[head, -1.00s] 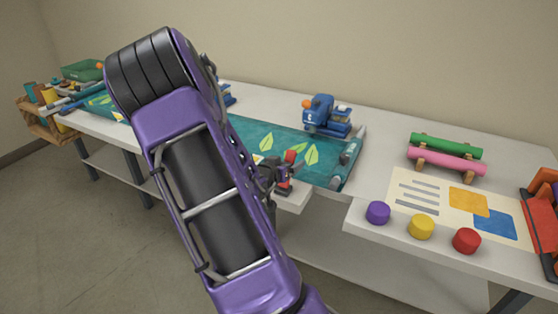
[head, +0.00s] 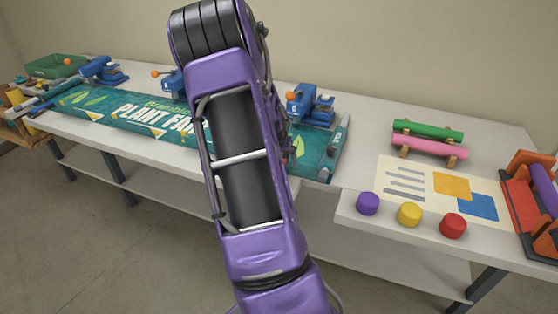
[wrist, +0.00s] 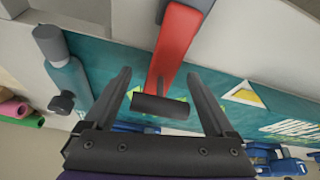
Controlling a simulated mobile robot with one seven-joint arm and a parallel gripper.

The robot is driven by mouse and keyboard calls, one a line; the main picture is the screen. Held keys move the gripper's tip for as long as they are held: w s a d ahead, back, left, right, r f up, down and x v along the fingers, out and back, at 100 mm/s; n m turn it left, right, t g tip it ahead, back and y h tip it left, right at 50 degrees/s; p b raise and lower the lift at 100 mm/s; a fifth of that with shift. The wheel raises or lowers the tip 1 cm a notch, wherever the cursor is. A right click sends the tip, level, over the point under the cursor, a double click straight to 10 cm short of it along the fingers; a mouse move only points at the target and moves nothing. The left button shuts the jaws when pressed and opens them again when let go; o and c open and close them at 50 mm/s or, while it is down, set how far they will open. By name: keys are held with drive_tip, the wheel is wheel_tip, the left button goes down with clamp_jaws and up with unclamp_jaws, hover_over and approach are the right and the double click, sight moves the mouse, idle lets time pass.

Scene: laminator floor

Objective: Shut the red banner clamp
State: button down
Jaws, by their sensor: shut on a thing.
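The red banner clamp (wrist: 178,45) shows in the wrist view as a long red arm over the teal banner (wrist: 135,58), with a dark crossbar (wrist: 160,106) at its near end. My gripper (wrist: 158,74) is shut on the clamp, with one finger on each side of the crossbar. Whether the clamp is open or closed against the banner cannot be told. In the head view my purple arm hides the gripper and most of the clamp. The banner (head: 130,112) lies along the table there.
Blue clamps (head: 310,103) stand along the banner's back edge. Green (head: 428,130) and pink (head: 425,147) rolls lie at the right, behind purple (head: 368,203), yellow (head: 409,214) and red (head: 453,225) pucks. An orange-red device (head: 520,200) stands at the far right.

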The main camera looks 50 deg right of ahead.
drive_tip(key=shift+s+d+f+b, duration=0.1)
drive_tip(key=shift+d+f+b, duration=0.1)
drive_tip(key=shift+f+b, duration=0.4)
drive_tip(key=shift+f, duration=0.1)
drive_tip(key=shift+w+a, duration=0.1)
drive_tip(key=shift+w, duration=0.25)
unclamp_jaws()
drive_tip(key=shift+w, duration=0.15)
drive_tip(key=p+v, duration=0.3)
drive_tip(key=v, duration=1.4)
drive_tip(key=shift+s+r, duration=0.25)
drive_tip(key=shift+a, duration=0.1)
